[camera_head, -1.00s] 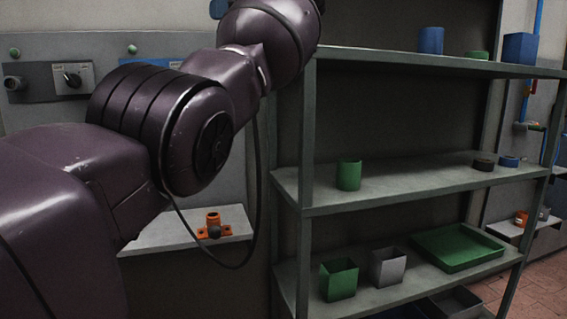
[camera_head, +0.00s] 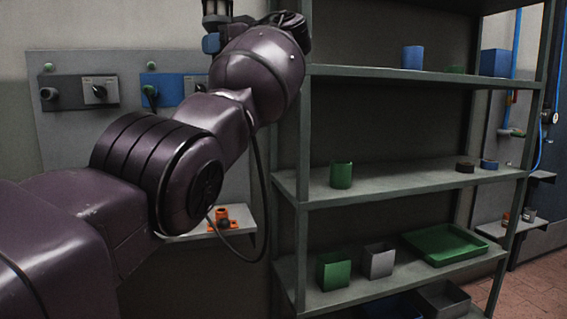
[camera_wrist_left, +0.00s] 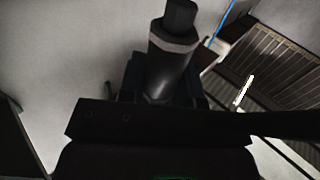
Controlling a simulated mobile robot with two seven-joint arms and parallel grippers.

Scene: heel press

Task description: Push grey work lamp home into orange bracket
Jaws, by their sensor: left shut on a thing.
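The grey work lamp (camera_wrist_left: 172,62) stands out from the jaws in the left wrist view, a grey cylinder with a darker, narrower end. In the head view the lamp (camera_head: 216,12) is at the top edge, partly cut off. My left gripper (camera_head: 211,43) is shut on it, mostly hidden behind my own wrist. The jaws (camera_wrist_left: 162,90) also show darkly in the left wrist view. The orange bracket (camera_head: 222,217) sits on a small wall ledge, partly behind my arm and its cable. The lamp is well above the bracket and apart from it. My right gripper is not in view.
A metal rack (camera_head: 400,190) stands close to the right of my left arm. It carries green, grey and blue containers and a green tray (camera_head: 445,245). A wall panel with knobs (camera_head: 95,92) is behind the arm. The ledge (camera_head: 190,232) has bare room around the bracket.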

